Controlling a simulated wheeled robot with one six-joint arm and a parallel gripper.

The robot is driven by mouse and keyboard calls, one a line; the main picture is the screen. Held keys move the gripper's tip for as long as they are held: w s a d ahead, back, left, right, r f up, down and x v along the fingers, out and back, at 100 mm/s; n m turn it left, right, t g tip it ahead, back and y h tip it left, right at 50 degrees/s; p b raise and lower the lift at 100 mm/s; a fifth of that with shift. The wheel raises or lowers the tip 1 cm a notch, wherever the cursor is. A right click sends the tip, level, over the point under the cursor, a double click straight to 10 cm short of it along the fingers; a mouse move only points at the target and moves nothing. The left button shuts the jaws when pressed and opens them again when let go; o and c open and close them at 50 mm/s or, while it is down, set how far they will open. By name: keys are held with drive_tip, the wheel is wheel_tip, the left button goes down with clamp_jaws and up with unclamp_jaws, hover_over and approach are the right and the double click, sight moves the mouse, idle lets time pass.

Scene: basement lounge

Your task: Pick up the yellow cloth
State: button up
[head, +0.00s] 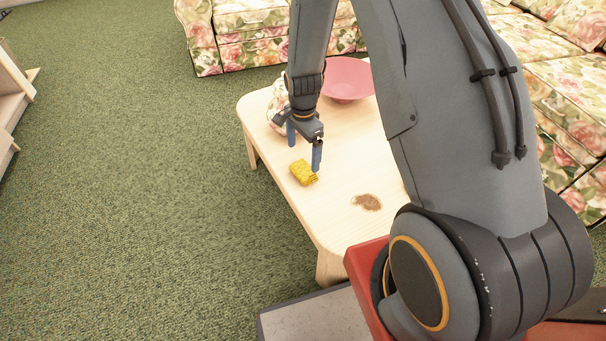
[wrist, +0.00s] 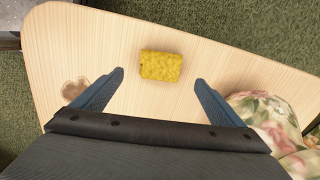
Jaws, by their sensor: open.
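The yellow cloth (head: 304,172) is a small folded textured block lying on the light wooden table (head: 330,215) near its left edge in the head view. In the wrist view the cloth (wrist: 161,66) lies ahead of my open fingers, roughly centred between their lines and apart from both. My gripper (head: 304,150) is open and empty, with its two blue fingers pointing down above the table beside the cloth. In the wrist view my gripper (wrist: 160,80) shows both fingers spread wide. Nothing hides the cloth in the wrist view.
A pink bowl (head: 347,80) stands at the table's far end. A floral item (head: 277,108) sits by the left edge, partly behind my gripper. Floral sofas (head: 250,35) stand beyond. Green carpet lies open at left.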

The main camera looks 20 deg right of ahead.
sight(303, 168)
wheel_tip(303, 168, down, 8)
drive_tip(key=shift+d+r, duration=0.1)
drive_tip(key=shift+r, duration=0.15)
drive_tip(key=shift+c, duration=0.2)
drive_tip(key=c, duration=1.1)
